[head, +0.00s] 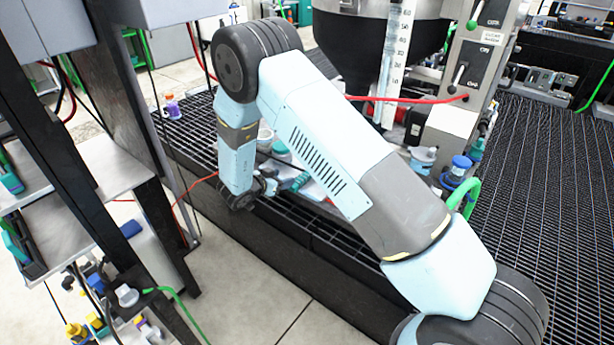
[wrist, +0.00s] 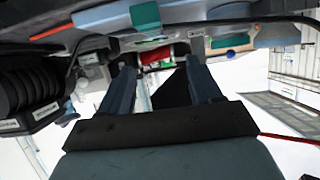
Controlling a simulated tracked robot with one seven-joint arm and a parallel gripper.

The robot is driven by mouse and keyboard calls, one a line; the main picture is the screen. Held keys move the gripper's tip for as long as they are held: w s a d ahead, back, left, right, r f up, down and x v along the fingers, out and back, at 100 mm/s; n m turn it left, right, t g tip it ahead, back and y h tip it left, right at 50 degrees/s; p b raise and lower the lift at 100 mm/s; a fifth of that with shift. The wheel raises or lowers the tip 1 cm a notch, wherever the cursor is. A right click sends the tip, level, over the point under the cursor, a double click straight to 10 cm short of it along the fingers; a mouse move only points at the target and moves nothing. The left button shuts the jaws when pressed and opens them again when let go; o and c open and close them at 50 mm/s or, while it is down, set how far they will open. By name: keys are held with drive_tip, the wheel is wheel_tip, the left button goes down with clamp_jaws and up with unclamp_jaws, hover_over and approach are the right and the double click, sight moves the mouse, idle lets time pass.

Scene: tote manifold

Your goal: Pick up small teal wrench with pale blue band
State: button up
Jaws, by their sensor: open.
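I cannot make out the small teal wrench with a pale blue band for certain in either view. In the head view a small teal piece (head: 300,181) shows just right of my wrist, at the edge of the black grating, partly hidden by my arm. In the wrist view a flat teal piece (wrist: 226,42) lies above and right of my fingers; I cannot tell if it is the wrench. My gripper (wrist: 158,65) is open, its two fingers apart with nothing clearly held between them. In the head view my arm hides the fingertips.
A dark hopper (head: 372,45) with a white scale stands behind my arm, with a red hose (head: 410,99) beside it. A rack with shelves (head: 60,240) stands at the left. A purple bottle (head: 172,106) is on the grating.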

sight(306, 174)
drive_tip(key=x, duration=1.3)
drive_tip(key=shift+s+d+f, duration=0.1)
drive_tip(key=shift+d+f, duration=0.4)
drive_tip(key=shift+d, duration=0.05)
drive_tip(key=shift+c, duration=0.5)
clamp_jaws()
